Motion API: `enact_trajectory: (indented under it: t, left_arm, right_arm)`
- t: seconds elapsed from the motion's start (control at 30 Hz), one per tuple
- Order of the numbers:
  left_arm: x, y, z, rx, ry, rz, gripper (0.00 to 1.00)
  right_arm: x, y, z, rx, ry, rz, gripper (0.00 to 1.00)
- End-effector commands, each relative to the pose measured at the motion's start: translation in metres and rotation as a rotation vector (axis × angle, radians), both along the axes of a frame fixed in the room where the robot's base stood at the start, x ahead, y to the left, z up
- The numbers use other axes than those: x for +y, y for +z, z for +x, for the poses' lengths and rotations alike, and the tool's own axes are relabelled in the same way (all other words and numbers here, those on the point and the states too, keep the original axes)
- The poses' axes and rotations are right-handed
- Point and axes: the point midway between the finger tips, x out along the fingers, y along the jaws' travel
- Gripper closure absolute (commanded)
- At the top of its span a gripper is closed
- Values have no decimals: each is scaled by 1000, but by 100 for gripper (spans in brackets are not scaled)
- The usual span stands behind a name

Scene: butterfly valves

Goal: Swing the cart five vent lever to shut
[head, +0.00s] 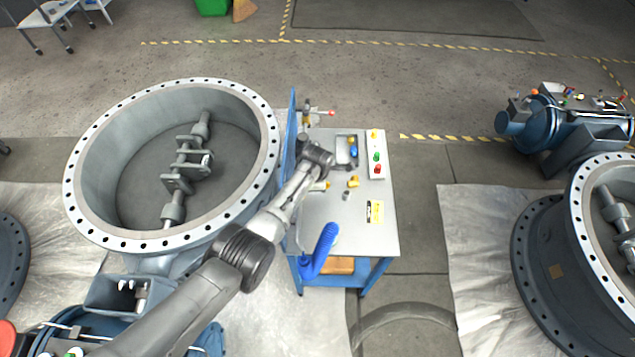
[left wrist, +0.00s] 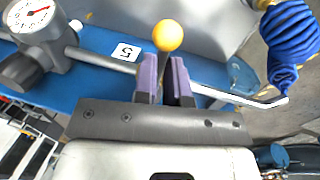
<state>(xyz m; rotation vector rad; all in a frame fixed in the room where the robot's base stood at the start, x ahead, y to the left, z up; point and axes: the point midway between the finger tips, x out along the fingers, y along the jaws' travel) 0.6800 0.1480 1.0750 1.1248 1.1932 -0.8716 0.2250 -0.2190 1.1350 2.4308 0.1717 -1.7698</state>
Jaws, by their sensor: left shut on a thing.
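In the left wrist view the vent lever, with a yellow ball knob (left wrist: 168,35) on a dark stem, stands between the purple fingers of my left gripper (left wrist: 166,82). The gripper is shut on the stem just below the knob. A white label with a 5 (left wrist: 125,51) is on the blue panel (left wrist: 88,83) left of the lever. A metal pipe runs behind the fingers. In the head view my left arm reaches over the cart's table (head: 340,222) beside the edge-on blue panel (head: 291,130); its fingertips and the lever's base are not clear there. My right gripper is not seen.
A pressure gauge (left wrist: 30,15) is left of the lever, and a coiled blue hose (left wrist: 292,40) is right of it. The hose (head: 320,250) hangs at the cart's near edge. A large flanged valve (head: 245,205) stands left of the cart.

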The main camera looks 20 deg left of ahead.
Motion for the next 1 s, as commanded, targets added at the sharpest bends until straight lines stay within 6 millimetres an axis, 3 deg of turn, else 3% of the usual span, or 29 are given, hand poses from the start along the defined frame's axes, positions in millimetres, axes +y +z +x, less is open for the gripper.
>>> enact_trajectory:
  t: [0.1,0.13,0.37,0.73,1.0]
  left_arm:
    - [1,1,0,-1,6,0,100]
    - [1,1,0,-1,6,0,86]
    - [1,0,0,-1,3,0,64]
    - [0,6,-1,-1,1,-1,63]
    - [-2,41,-7,-4,2,-1,63]
  right_arm:
    - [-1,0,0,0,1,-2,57]
    - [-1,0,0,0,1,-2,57]
    - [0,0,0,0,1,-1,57]
    - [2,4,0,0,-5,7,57]
    - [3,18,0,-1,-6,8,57]
